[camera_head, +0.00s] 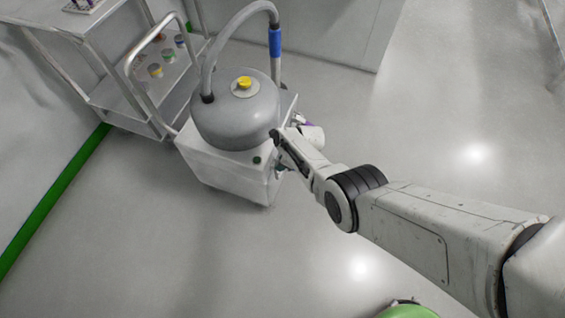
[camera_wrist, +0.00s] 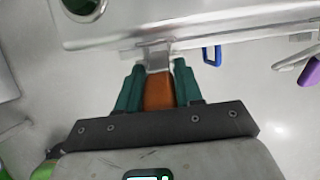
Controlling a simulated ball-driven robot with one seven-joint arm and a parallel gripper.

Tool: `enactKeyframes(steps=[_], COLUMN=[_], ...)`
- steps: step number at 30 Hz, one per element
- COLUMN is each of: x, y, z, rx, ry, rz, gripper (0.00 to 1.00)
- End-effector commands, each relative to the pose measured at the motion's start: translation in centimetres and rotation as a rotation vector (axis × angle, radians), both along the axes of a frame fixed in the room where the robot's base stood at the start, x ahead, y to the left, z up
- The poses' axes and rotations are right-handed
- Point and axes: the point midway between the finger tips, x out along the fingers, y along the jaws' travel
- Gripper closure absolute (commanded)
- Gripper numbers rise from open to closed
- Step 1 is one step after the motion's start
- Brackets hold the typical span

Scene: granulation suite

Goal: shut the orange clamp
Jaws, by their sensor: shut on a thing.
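The orange clamp (camera_wrist: 159,92) shows in the wrist view, just under the edge of a pale metal body, with a grey metal bracket (camera_wrist: 155,56) at its upper end. My gripper (camera_wrist: 158,85) has its green fingers on both sides of the clamp and is shut on it. In the head view my gripper (camera_head: 281,168) reaches the right side of a white wheeled unit (camera_head: 222,168) with a grey rounded tank (camera_head: 237,108) on top. The clamp is hidden there behind my arm. I cannot tell how far the clamp is swung.
A metal cart (camera_head: 115,97) with small jars stands at the left of the tank unit. A blue loop (camera_wrist: 212,55) and a purple-handled part (camera_wrist: 309,72) hang near the clamp. A green round thing (camera_head: 408,311) is at the bottom edge. The floor on the right is clear.

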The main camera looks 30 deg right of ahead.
Motion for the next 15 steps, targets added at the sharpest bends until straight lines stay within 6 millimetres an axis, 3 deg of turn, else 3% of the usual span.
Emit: enactKeyframes(steps=[15], x=[0.24], y=[0.28], z=[-0.01], rx=[-0.093], ry=[0.134], rz=[0.0], gripper=[1.0])
